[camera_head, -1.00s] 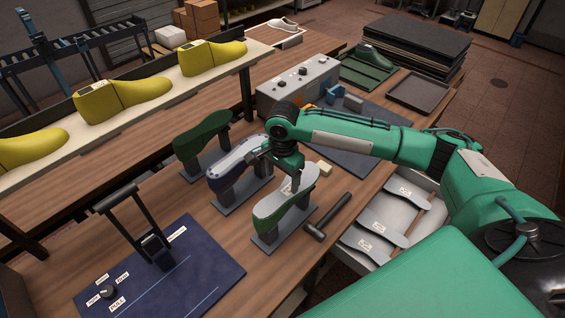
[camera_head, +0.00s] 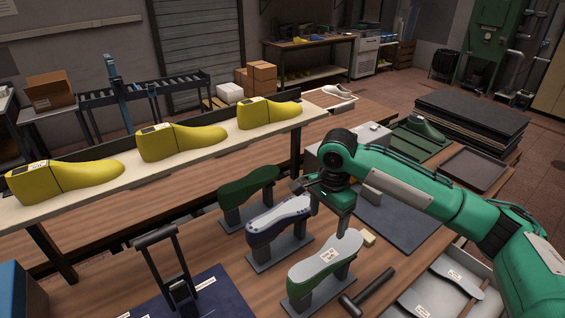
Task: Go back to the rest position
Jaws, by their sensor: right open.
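My right gripper (camera_head: 345,226) points down above the workbench, by the toe end of the front shoe last (camera_head: 322,264). That last is green with a grey sole and a white label, and rests sole-up on a stand. The gripper is open with nothing seen between its fingers. Whether a finger touches the last cannot be told. Behind it, a last with a blue-edged pale sole (camera_head: 278,222) and a dark green last (camera_head: 248,188) sit on their own stands. My left gripper is not in view.
Several yellow lasts (camera_head: 182,143) stand on a raised shelf at the left. A hammer (camera_head: 368,290) lies right of the front stand, beside a white tray (camera_head: 412,300) holding soles. A small beige block (camera_head: 368,238) lies near the gripper. A dark mat (camera_head: 395,218) lies behind.

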